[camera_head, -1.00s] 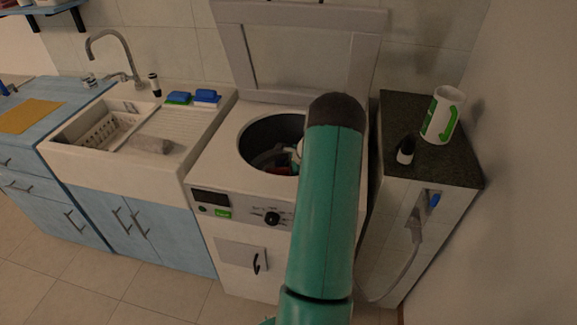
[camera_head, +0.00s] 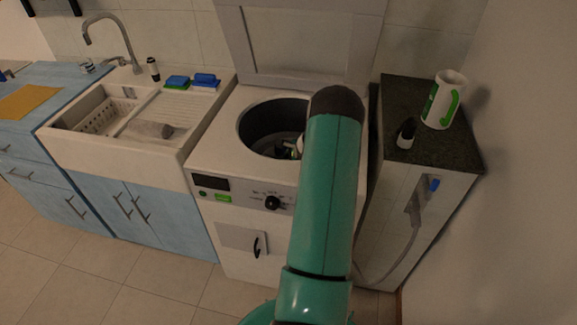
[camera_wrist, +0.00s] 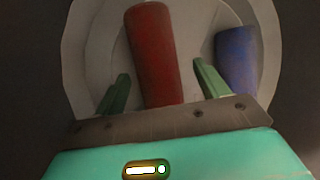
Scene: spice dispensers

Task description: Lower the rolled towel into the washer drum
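The washer drum (camera_head: 258,124) is open at the top, its lid raised. My arm reaches over its right side, and my gripper (camera_head: 288,149) is partly seen inside the drum. In the wrist view, the two green fingers of my gripper (camera_wrist: 160,82) stand apart. A red rolled towel (camera_wrist: 157,50) lies between and beyond them, with a clear gap to the right finger; I cannot tell if the left finger touches it. A blue roll (camera_wrist: 238,58) lies to the right, outside the fingers. The pale drum floor (camera_wrist: 98,45) shows behind. In the head view, both rolls are hidden.
The raised lid (camera_head: 300,45) stands behind the opening. A dark-topped cabinet (camera_head: 440,155) on the right holds a white and green container (camera_head: 443,100) and a small dark-capped bottle (camera_head: 406,133). A sink (camera_head: 75,150) with sponges (camera_head: 205,80) is on the left.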

